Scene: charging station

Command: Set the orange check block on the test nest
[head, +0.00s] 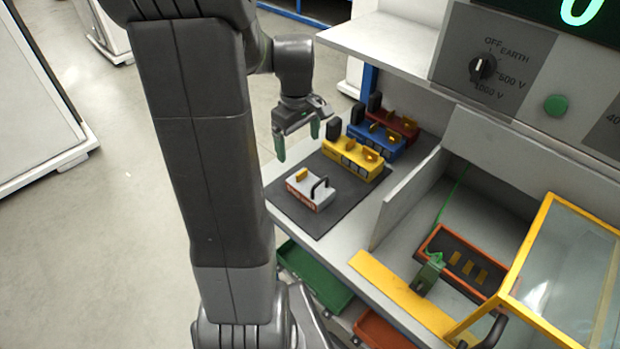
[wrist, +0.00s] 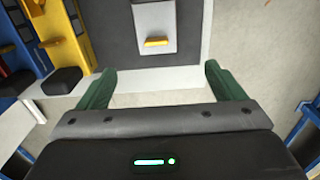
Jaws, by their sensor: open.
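My gripper (head: 297,142) is open and empty, above and behind the block, near the mat's far left edge. Its green fingers (wrist: 158,80) are apart from the block. The test nest (head: 428,246), an orange-rimmed dark tray with yellow contacts, lies at right inside the bay, empty.
Yellow (head: 352,160), blue (head: 377,143) and red (head: 398,124) blocks stand behind the check block. A grey partition (head: 405,200) separates mat and nest. A yellow-framed clear cover (head: 528,250) stands raised right of the nest; a green clamp (head: 429,274) is at its front.

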